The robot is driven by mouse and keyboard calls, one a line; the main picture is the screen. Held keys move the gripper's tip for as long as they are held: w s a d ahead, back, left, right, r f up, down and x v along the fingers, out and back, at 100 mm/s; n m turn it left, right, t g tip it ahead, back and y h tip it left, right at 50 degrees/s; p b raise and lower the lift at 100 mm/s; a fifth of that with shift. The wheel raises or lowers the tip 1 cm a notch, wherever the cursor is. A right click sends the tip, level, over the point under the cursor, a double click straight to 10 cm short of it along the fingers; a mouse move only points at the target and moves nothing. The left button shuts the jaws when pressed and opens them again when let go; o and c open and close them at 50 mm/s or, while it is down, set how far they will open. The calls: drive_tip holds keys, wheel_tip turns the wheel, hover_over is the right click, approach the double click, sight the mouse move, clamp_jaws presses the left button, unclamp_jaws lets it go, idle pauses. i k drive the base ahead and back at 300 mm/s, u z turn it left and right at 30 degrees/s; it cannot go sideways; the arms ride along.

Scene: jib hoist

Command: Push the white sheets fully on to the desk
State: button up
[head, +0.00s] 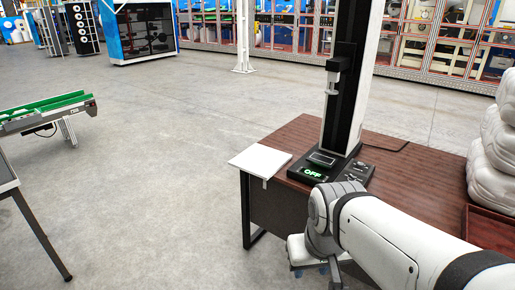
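The white sheets (260,160) lie as a flat stack at the left corner of the brown desk (425,175). Part of the stack is on the desk top and its left part sticks out past the desk's edge over the floor. My arm reaches in from the lower right, in front of the desk. My gripper (330,276) is at the bottom of the view, below and right of the sheets and apart from them. Its fingers are mostly hidden by the wrist and cut by the frame edge, so their opening cannot be made out.
A tall black and white column machine (342,90) stands on the desk just right of the sheets, with a lit "OFF" panel (312,172) at its base. White sacks (497,150) are piled at the right. A green conveyor (45,108) stands far left. The floor left of the desk is clear.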

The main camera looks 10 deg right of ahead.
sight(263, 162)
drive_tip(key=u, duration=0.1)
drive_tip(key=i, duration=2.05)
drive_tip(key=z, duration=0.3)
